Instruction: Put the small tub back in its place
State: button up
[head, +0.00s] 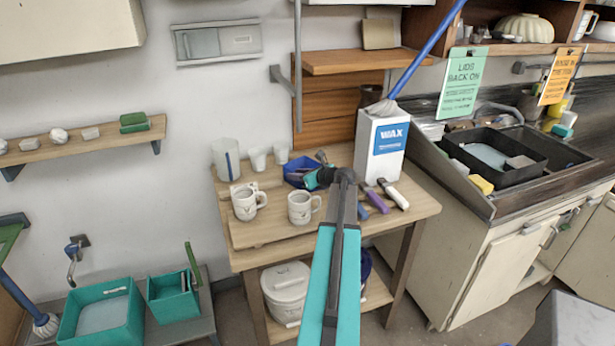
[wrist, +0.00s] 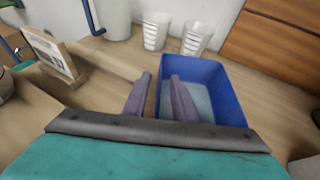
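A small blue tub (head: 290,167) stands on the wooden table, behind the mugs. In the wrist view the blue tub (wrist: 222,92) is open-topped, with a pale grey-blue floor showing. My gripper (head: 308,174) is at the tub, and my arm hides part of it in the head view. In the wrist view my gripper (wrist: 160,78) has its two purple-grey fingers apart. One finger is over the inside of the tub and the other is outside its left wall, with the wall between them. I cannot tell whether either finger touches it.
Two white mugs (head: 246,203) stand near the table's front. White cups (head: 258,158) stand behind the tub, and a WAX container (head: 380,143) stands to its right. Handled tools (head: 376,200) lie at the right. A small framed card (wrist: 55,58) stands left of the tub.

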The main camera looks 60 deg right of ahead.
jog(key=shift+w+d+f, duration=0.15)
jog(key=shift+w+f, duration=0.1)
jog(key=shift+w, duration=0.25)
grip_shut()
